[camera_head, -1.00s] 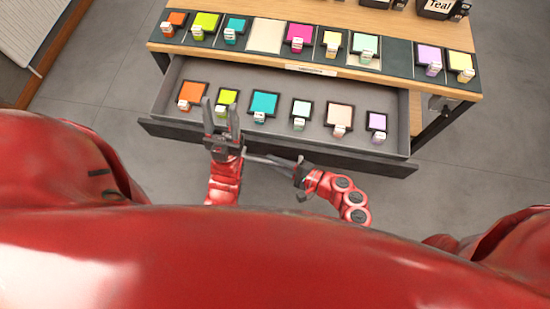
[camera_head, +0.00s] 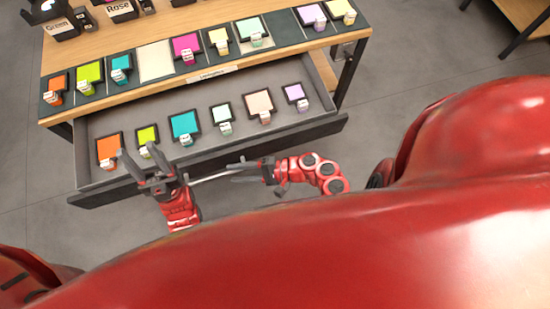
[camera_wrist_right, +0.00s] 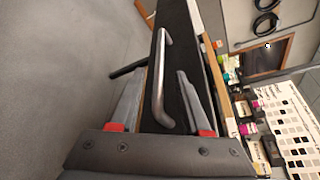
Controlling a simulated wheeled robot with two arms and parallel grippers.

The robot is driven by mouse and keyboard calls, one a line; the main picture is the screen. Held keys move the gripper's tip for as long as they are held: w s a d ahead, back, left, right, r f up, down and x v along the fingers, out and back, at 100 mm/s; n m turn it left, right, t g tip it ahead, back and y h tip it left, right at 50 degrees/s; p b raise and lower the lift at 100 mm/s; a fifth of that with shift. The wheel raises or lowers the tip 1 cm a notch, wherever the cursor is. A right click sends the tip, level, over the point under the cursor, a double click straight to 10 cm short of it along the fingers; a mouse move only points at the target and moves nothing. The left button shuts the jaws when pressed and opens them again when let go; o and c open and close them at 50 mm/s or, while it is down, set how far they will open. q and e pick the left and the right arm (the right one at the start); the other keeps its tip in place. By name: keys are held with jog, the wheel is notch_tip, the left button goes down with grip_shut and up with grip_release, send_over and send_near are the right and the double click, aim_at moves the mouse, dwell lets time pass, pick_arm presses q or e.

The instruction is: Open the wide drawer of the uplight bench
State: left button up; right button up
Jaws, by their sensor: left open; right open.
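The wide drawer (camera_head: 312,128) of the uplight bench (camera_head: 100,40) stands pulled out, with its grey inside exposed. Its metal bar handle (camera_head: 208,176) is on the dark front. My right gripper (camera_head: 235,172) is open at the handle. In the right wrist view, the handle (camera_wrist_right: 162,85) lies between the spread fingers of that gripper (camera_wrist_right: 160,72), with gaps visible beside it. My left gripper (camera_head: 142,158) is open and empty, its fingers pointing up over the drawer's front edge near the orange and lime tiles. Whether it touches the drawer is unclear.
Several colour tiles, such as an orange one (camera_head: 109,149) and a teal one (camera_head: 184,124), lie in the drawer. More tiles line the dark strip on the bench top. Black boxes (camera_head: 55,18) stand at the back. Grey floor (camera_head: 440,65) is clear on the right.

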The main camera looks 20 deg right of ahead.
jog(key=v, duration=1.2)
jog(key=shift+p, duration=0.35)
jog(key=shift+s+a, duration=0.15)
